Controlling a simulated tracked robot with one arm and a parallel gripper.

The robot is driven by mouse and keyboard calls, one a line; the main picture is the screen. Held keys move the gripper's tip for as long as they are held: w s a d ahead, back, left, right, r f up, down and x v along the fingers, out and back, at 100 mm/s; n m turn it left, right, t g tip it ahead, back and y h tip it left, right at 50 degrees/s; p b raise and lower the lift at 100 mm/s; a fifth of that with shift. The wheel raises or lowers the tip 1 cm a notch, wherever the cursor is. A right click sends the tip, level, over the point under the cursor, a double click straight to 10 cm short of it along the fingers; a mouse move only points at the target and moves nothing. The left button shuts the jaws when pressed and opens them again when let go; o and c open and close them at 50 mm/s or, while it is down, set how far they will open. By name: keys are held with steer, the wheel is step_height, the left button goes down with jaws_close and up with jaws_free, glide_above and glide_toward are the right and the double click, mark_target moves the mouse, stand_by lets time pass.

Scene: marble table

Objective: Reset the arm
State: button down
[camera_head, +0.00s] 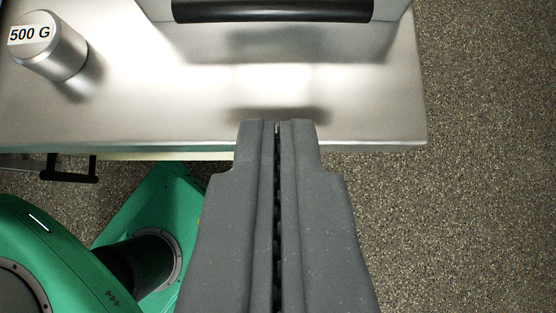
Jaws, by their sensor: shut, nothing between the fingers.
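My gripper (277,124) is in the lower middle of the view, pointing up the picture. Its two dark grey fingers lie side by side with only a thin dark line between them. It is shut and holds nothing. The fingertips overlap the near edge of the table (390,115) in the picture; I cannot tell how high they are above it. My green base and arm parts show at the lower left.
A silver cylinder labelled 500 G (62,60) stands at the table's upper left. A grey object with a black bar handle (272,10) is at the top, cut off by the frame. A dark drawer handle (72,170) juts out below the table edge. Speckled floor (480,200) is clear at right.

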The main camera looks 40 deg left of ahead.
steer(key=w+r+m+t+h+p, duration=0.1)
steer(key=w+r+m+t+h, duration=0.3)
steer(key=r, duration=0.8)
steer(key=w+a+r+m+t, duration=0.1)
steer(key=a+r, duration=0.5)
steer(key=r, duration=0.3)
steer(key=w+a+r+m+t+h+p, duration=0.1)
steer(key=a+r, duration=0.5)
steer(key=r, duration=0.4)
steer(key=w+a+r+m+t+p, duration=0.1)
steer(key=a+r+t, duration=0.1)
steer(key=a+r, duration=0.4)
step_height(320, 180, up, 4)
steer(key=shift+w+a+r+m+h, duration=0.15)
steer(key=shift+w+m+h, duration=0.15)
